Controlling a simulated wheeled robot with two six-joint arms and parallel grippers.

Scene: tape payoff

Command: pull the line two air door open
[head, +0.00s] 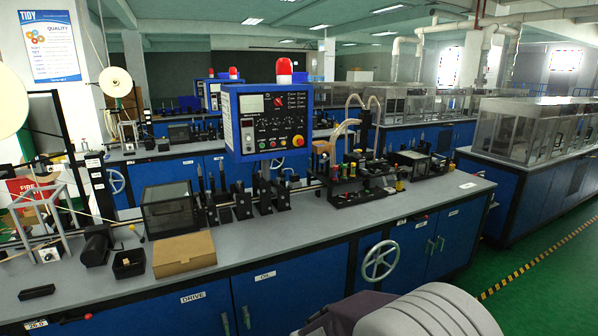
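The near bench has blue cabinet doors with small white labels. One door (192,315) reads DRIVE and the door beside it (290,295) reads OIL. Right of a grey handwheel (379,261) are two more shut doors, a left one (408,250) and a right one (462,235). Their labels are too small to read surely, so I cannot tell which door is the air door or which bench is line two. Two greenish handles (435,245) sit side by side where these doors meet. Neither of my grippers is in view.
A pale ribbed rounded form fills the bottom right, in front of the bench. Green floor (540,290) with a yellow-black stripe (525,267) lies open to the right. More blue benches (540,195) stand beyond. A cardboard box (184,253) sits on the near bench top.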

